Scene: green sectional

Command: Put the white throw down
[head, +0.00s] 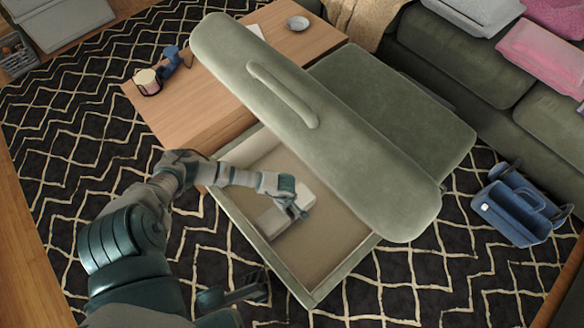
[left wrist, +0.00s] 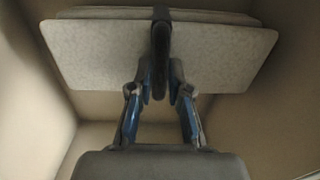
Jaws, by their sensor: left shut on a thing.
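The white throw (head: 272,222) is a pale folded slab inside the open storage compartment of the green ottoman (head: 232,222). My left gripper (head: 298,211) reaches down into the compartment and is shut on the throw near its middle. In the left wrist view, the throw (left wrist: 100,52) spans the top of the picture, with the dark fingers of my left gripper (left wrist: 160,55) closed over its edge. I cannot tell whether the throw's underside touches the compartment floor.
The raised padded lid (head: 340,145) slants over the compartment. A blue caddy (head: 515,208) stands on the patterned rug at right. A green sofa (head: 440,55) runs behind.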

